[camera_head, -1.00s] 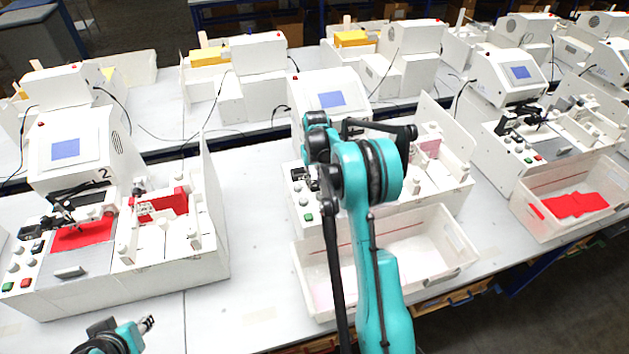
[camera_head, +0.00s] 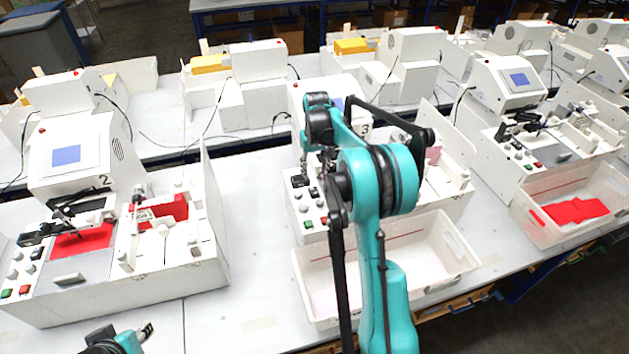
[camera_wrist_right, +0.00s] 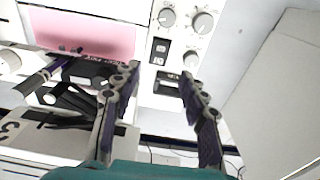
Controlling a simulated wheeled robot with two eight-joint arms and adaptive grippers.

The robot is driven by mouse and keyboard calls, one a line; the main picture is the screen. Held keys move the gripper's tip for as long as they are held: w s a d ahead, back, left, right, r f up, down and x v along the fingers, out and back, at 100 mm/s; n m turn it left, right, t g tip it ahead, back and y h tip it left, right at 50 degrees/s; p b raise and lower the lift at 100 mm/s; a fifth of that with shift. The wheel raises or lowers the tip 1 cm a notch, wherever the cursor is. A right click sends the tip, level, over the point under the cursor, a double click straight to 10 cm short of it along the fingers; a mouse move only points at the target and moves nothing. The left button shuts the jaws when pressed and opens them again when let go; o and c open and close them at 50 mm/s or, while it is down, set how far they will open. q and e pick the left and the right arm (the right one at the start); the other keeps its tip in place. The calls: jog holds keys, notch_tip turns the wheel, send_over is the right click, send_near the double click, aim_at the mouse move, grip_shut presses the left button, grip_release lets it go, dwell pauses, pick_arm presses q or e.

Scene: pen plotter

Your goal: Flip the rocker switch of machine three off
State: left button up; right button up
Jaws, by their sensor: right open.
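Machine three (camera_head: 366,128) stands in the middle of the head view, partly hidden by my right arm. Its control panel has knobs, green and red buttons, and a black switch (camera_head: 299,181). In the right wrist view, a black rocker switch (camera_wrist_right: 160,50) sits on the white panel, just beyond the fingertips. Another dark switch-like part (camera_wrist_right: 168,85) shows between the fingers. My right gripper (camera_wrist_right: 161,76) is open and empty over the panel; contact cannot be told. My left gripper (camera_head: 147,330) is at the bottom left of the head view, its opening unclear.
Three knobs (camera_wrist_right: 192,57) lie close to the switch, and a pink pad (camera_wrist_right: 85,32) is left of it. A white bin (camera_head: 440,250) stands in front of machine three. Machine two (camera_head: 75,160) is at left. The tabletop between the machines is clear.

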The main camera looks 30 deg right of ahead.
jog(key=shift+s+r, duration=0.1)
jog(key=shift+r, duration=1.65)
jog(key=s+a+r+n+t+b, duration=0.1)
jog(key=s+a+r+t+b, duration=0.15)
jog(key=s+a+b, duration=0.75)
jog(key=s+a+f+t+b, duration=0.1)
jog(key=s+a+f+t, duration=0.1)
jog(key=s+a+f, duration=0.3)
jog(key=s+a+f+n+t+b, duration=0.1)
jog(key=s+a+f, duration=0.5)
jog(key=s, duration=0.7)
jog(key=shift+a+f+n+t+b, duration=0.15)
jog(key=shift+f+n+t+b, duration=0.2)
jog(key=shift+f+b, duration=0.15)
